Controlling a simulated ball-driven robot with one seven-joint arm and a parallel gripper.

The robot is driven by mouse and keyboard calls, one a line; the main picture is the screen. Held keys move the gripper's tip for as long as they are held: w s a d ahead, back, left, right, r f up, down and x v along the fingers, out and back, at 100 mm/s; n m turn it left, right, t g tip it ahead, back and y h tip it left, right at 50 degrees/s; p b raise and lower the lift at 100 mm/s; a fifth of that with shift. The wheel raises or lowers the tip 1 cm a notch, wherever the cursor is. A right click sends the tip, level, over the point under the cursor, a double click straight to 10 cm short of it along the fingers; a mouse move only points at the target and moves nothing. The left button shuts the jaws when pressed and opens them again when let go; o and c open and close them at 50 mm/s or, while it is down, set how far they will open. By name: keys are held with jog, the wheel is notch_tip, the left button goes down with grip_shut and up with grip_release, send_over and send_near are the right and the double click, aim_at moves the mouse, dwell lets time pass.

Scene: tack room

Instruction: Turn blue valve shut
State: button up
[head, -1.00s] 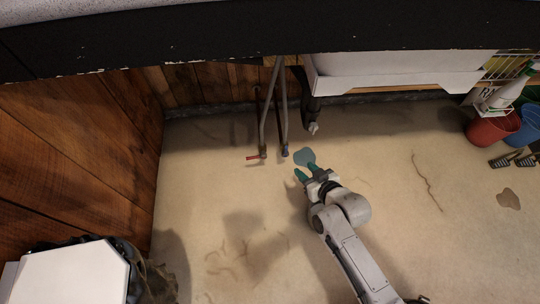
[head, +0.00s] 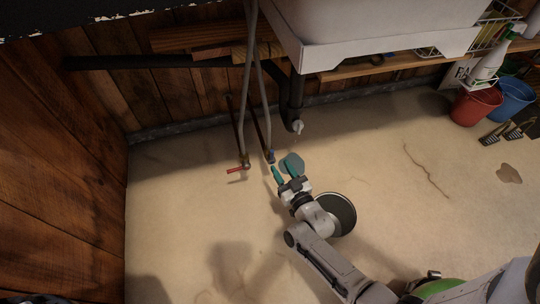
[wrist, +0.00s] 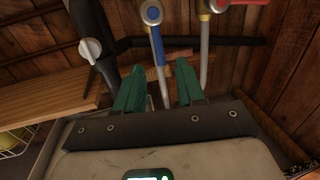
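The blue valve (head: 271,156) sits at the low end of a grey hose near the wooden wall in the head view. In the wrist view the blue valve (wrist: 152,14) shows a round fitting with a blue lever pointing down the picture. My gripper (head: 285,171) is just below and right of it in the head view. Its two teal fingers stand apart with nothing held. In the wrist view the lever lines up with the gap of my gripper (wrist: 161,66), but appears beyond the tips. I cannot tell whether the fingers touch it.
A red-handled valve (head: 238,169) stands close left of the blue one. A black drain pipe (head: 296,100) with a white knob hangs under the white sink (head: 390,30). Red (head: 475,104) and blue (head: 513,96) buckets are far right. Floor at left is open.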

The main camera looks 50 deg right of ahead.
aim_at(272, 159)
jog(key=shift+b+x, duration=1.35)
jog(key=shift+x, duration=2.45)
grip_shut()
